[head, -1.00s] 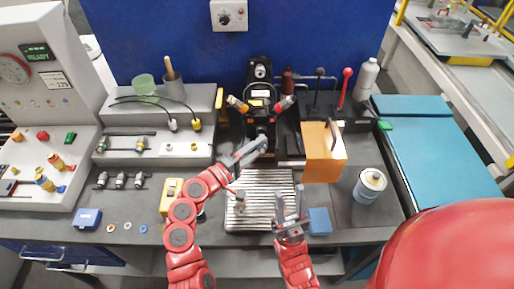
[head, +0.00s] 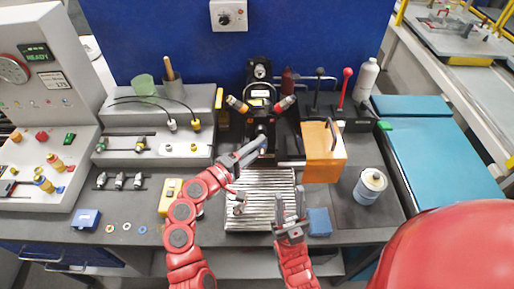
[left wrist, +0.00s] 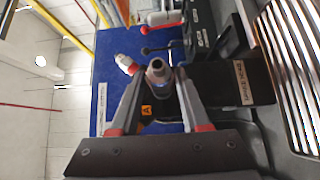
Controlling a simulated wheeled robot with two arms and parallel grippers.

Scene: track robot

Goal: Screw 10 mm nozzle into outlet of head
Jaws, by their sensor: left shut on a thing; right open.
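My left gripper (head: 261,144) is shut on a small metal nozzle, just below the front of the black head (head: 258,112). In the left wrist view the nozzle (left wrist: 157,75) shows as a grey metal piece with a blue part, between the fingertips of the left gripper (left wrist: 160,88). The outlet of the head is hidden by the gripper, so I cannot tell whether the nozzle touches it. My right gripper (head: 290,205) is open and empty, fingers pointing up, over the front of the slatted tray.
The slatted metal tray (head: 272,182) lies below the head, with a small metal fitting (head: 239,204) on it. An orange panel (head: 322,160) stands to the right, near a can (head: 369,186) and a blue block (head: 319,221). Several fittings (head: 120,181) lie in a rack at left.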

